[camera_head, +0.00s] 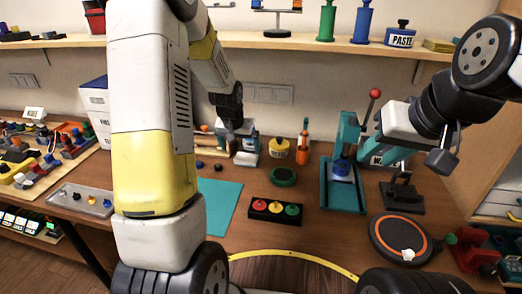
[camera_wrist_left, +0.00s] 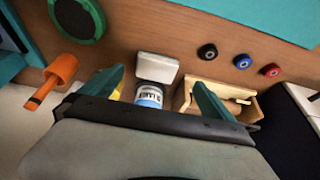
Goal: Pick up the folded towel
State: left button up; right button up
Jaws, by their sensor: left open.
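A small white pad with rounded corners (camera_head: 246,159), seemingly the folded towel, lies on the bench against the back wall. It also shows in the left wrist view (camera_wrist_left: 157,66), just beyond my fingers. My left gripper (camera_head: 236,141) is above and behind it, pointing down at the back of the bench. In the left wrist view its two teal fingers (camera_wrist_left: 157,84) are spread wide with nothing clamped between them. My right gripper (camera_head: 393,155) hangs over the right of the bench; its jaw gap is not clear.
A blue-and-white can (camera_wrist_left: 148,96) and a wooden box (camera_wrist_left: 218,94) stand close to my left fingers. An orange-handled tool (camera_wrist_left: 53,78) is at one side. A teal press (camera_head: 343,185) and a turntable (camera_head: 400,238) stand at right. The teal mat (camera_head: 217,203) looks bare.

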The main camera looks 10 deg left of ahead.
aim_at(246, 158)
pick_arm(q)
jog(key=x, duration=0.8)
jog(key=shift+w+d+r, duration=0.1)
jog(key=shift+w+d, duration=0.05)
jog(key=shift+d, duration=0.15)
jog(key=shift+c, duration=0.2)
jog(key=c, duration=1.3)
jog(key=shift+r, duration=0.1)
jog(key=shift+r, duration=0.55)
notch_tip(246, 158, up, 2)
jog(key=shift+r, duration=0.15)
jog(key=s, duration=0.5)
jog(key=s+r, duration=0.1)
jog(key=s, duration=1)
jog(key=shift+r, duration=0.2)
